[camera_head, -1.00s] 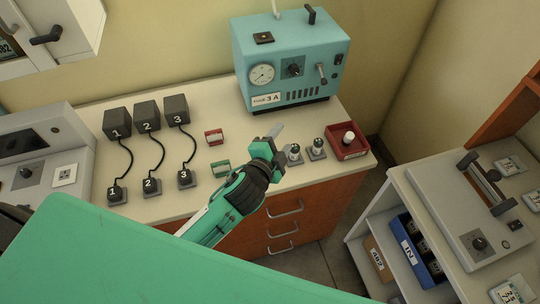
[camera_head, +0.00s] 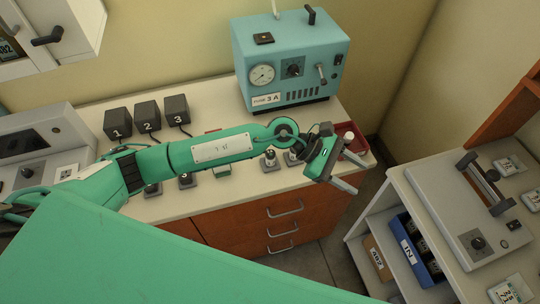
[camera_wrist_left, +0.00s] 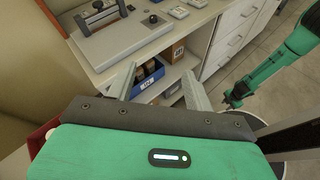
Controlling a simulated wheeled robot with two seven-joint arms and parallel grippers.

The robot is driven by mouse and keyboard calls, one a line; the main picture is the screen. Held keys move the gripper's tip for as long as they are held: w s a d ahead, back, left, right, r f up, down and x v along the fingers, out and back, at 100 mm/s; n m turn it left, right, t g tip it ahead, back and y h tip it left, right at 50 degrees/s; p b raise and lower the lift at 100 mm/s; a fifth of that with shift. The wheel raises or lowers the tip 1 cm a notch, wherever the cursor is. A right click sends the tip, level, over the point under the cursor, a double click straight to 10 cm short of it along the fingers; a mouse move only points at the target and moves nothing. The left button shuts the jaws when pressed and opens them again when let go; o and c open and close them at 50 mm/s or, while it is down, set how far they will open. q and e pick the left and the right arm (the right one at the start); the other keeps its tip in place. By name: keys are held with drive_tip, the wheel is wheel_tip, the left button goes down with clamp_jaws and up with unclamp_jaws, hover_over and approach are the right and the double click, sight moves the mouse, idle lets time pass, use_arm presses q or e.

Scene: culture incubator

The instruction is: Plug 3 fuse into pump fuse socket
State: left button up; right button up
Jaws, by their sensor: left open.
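The teal pump (camera_head: 290,65) stands at the back of the counter, with a label reading 3 A on its front. A small dark square fitting (camera_head: 264,38), perhaps the fuse socket, is on its top. My left gripper (camera_head: 358,170) is open and empty over the counter's right front edge. Its spread fingers show in the left wrist view (camera_wrist_left: 160,72). My right gripper (camera_wrist_left: 232,98) shows small in that view; its jaws are unclear.
A red tray (camera_head: 358,155) is partly hidden behind my left gripper. Black blocks (camera_head: 175,109) numbered 1 to 3 stand at the left. A side cabinet (camera_head: 410,190) at the right holds a grey device (camera_head: 465,215) and a blue bin (camera_head: 414,262) below.

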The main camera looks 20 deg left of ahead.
use_arm(q)
drive_tip(key=w+a+f+m+y, duration=0.45)
drive_tip(key=a+f+y, duration=0.2)
drive_tip(key=a, duration=0.25)
drive_tip(key=m+t+y, duration=0.1)
drive_tip(key=m+y, duration=0.2)
drive_tip(key=y, duration=0.4)
hover_over(270, 157)
drive_tip(key=w, duration=0.2)
drive_tip(key=shift+s+a+f, duration=0.15)
drive_tip(key=shift+a+f, duration=0.05)
drive_tip(key=shift+a, duration=0.05)
drive_tip(key=shift+s+f, duration=0.1)
drive_tip(key=shift+f, duration=0.65)
wheel_tip(270, 157, down, 6)
drive_tip(key=b, duration=0.4)
drive_tip(key=shift+f, duration=0.25)
drive_tip(key=shift+f+b, duration=0.55)
drive_tip(key=shift+b, duration=0.3)
